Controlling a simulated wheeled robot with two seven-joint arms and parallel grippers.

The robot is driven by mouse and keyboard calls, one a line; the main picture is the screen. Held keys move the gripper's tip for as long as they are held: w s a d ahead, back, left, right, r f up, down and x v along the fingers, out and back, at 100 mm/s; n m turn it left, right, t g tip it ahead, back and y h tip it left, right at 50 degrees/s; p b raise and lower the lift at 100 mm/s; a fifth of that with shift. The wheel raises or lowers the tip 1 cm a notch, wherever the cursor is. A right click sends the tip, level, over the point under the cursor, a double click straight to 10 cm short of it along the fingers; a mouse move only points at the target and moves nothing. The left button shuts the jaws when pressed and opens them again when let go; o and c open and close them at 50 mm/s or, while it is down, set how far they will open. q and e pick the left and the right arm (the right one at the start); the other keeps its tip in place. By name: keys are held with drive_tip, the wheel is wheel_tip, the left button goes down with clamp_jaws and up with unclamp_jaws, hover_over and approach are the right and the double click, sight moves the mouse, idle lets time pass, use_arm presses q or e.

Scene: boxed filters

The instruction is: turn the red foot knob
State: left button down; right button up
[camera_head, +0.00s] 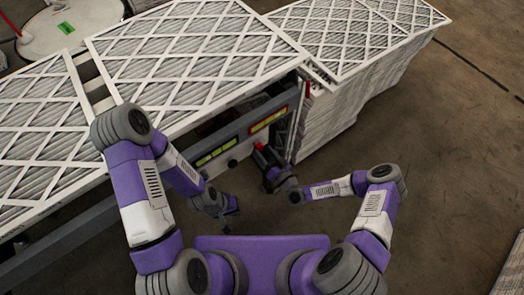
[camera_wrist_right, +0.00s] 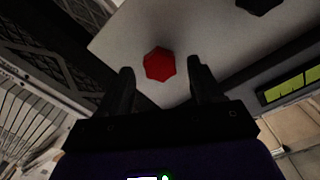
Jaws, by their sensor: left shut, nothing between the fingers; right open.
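The red foot knob (camera_wrist_right: 160,64) is a small faceted red piece on a pale grey surface in the right wrist view. My right gripper (camera_wrist_right: 161,74) is open, with one dark finger on each side of the knob in that view. I cannot tell whether the fingers touch it. In the head view my right gripper (camera_head: 265,158) reaches in under the front of the rack, and a small red patch (camera_head: 259,147) shows at its fingertips. My left gripper (camera_head: 230,208) is shut and empty, lower and to the left, apart from the rack.
White-framed pleated filters (camera_head: 190,50) lie on top of the rack, with a tall filter stack (camera_head: 345,105) to its right. A white drum lid (camera_head: 70,28) stands at the back left.

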drive_tip(key=shift+x, duration=0.8)
drive_tip(key=c, duration=1.1)
drive_tip(key=shift+o, duration=0.2)
